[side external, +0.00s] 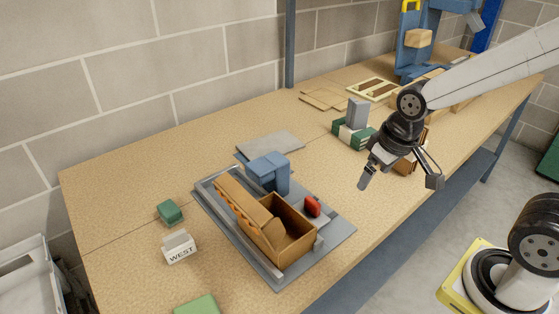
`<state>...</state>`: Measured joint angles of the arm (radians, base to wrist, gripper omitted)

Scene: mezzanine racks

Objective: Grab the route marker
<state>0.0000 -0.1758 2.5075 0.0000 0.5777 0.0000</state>
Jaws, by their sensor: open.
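A small white block lettered WEST (179,249), with a grey upper part, stands on the table at the front left. It is the only lettered piece I see and looks like the route marker. My gripper (399,181) hangs above the right part of the table, pointing down, its two dark fingers spread wide with nothing between them. It is well to the right of the WEST block, with the grey tray between them in the picture. Nothing covers the block.
A grey tray (338,231) holds a brown open box (262,228), a blue block (268,172) and a red piece (312,206). Green blocks (170,212) lie near the marker. A green-and-white block (353,134) stands behind my gripper. A block wall backs the table.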

